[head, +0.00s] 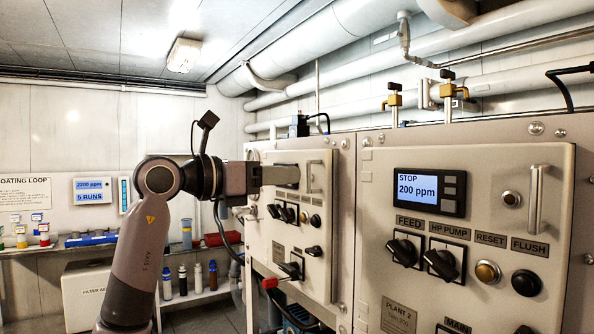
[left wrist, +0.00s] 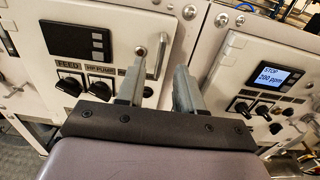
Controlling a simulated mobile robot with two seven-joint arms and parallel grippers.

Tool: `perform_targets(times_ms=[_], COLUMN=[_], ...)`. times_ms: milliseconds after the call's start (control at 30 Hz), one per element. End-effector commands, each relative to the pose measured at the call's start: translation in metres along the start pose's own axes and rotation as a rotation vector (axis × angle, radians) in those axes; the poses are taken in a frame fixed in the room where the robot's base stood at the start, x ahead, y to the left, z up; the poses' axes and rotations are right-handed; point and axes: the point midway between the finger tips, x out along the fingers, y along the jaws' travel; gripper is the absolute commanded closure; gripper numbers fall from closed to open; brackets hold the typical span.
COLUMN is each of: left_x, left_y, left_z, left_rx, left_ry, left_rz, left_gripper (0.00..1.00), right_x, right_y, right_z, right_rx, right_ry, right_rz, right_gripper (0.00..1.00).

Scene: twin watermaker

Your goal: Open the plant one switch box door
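The plant one switch box door (head: 292,257) is the farther pale panel in the head view, and it looks shut. It carries dark knobs and an upright bar handle (head: 314,177) near its right edge. My left gripper (head: 296,175) is in front of the door's upper part, its fingers pointing at the handle. In the left wrist view the two fingers (left wrist: 160,72) stand apart, and the door's handle (left wrist: 163,52) shows between them. I cannot tell whether they touch it. The door's display (left wrist: 83,39) is dark. My right gripper is in neither view.
The plant two box (head: 465,170) stands nearer at right, with a lit display (head: 430,191) reading STOP 200 ppm and its own handle (head: 536,199). Pipes (head: 430,63) run above the boxes. Shelves with bottles (head: 183,281) stand behind my left arm.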

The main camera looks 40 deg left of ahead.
Motion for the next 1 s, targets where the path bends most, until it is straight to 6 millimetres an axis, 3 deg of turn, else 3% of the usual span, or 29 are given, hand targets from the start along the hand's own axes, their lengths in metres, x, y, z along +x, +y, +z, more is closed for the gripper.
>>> perform_targets(times_ms=[233, 600, 700, 733, 1000], left_x=[0.032, 0.039, 0.039, 0.039, 0.039], left_y=[-0.001, -0.001, -0.001, -0.001, -0.001], left_z=[0.002, 0.0, 0.0, 0.0, 0.0], left_rx=[-0.001, 0.0, 0.0, 0.0, 0.0], left_ry=[-0.001, 0.0, 0.0, 0.0, 0.0], left_rz=[-0.004, -0.002, -0.002, -0.002, -0.002], left_gripper=[0.64, 0.64, 0.96, 1.0, 1.0], right_x=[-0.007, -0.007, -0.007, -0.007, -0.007], right_y=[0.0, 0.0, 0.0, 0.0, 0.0], right_z=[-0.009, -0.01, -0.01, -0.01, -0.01], right_rx=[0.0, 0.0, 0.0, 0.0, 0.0], right_ry=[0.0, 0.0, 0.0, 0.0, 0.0], right_rz=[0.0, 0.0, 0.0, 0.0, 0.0], right_gripper=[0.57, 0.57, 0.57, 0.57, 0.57])
